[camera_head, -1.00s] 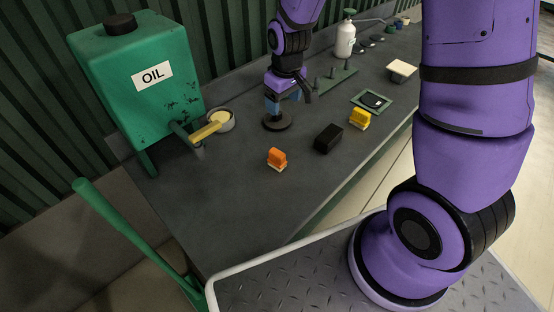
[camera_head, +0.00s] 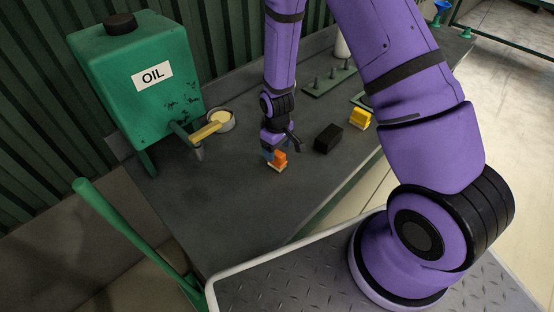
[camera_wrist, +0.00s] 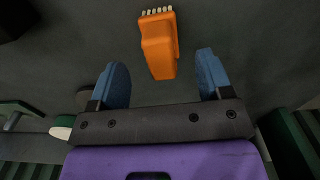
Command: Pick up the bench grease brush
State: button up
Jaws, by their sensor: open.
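A small orange brush (camera_head: 281,156) with a pale bristle edge lies on the dark bench. I take it for the bench grease brush. My gripper (camera_head: 276,150) is just above and behind it and hides part of it. In the wrist view the orange brush (camera_wrist: 158,45) lies ahead of and between the two blue fingers of my gripper (camera_wrist: 161,62), bristles pointing away. The fingers are apart with nothing held. I cannot tell the exact height of the fingertips above the bench.
A green oil tank (camera_head: 140,80) and a tin (camera_head: 227,124) with a yellow bar-shaped piece (camera_head: 207,132) by it stand left. A black block (camera_head: 328,138) and a yellow block (camera_head: 360,118) lie right. A green pegged plate (camera_head: 328,82) is behind. Bench in front is clear.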

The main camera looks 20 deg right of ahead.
aim_at(277, 158)
jog(key=shift+f, duration=2.75)
jog(key=c, duration=1)
jog(key=shift+c, duration=0.2)
jog(key=shift+r, duration=0.15)
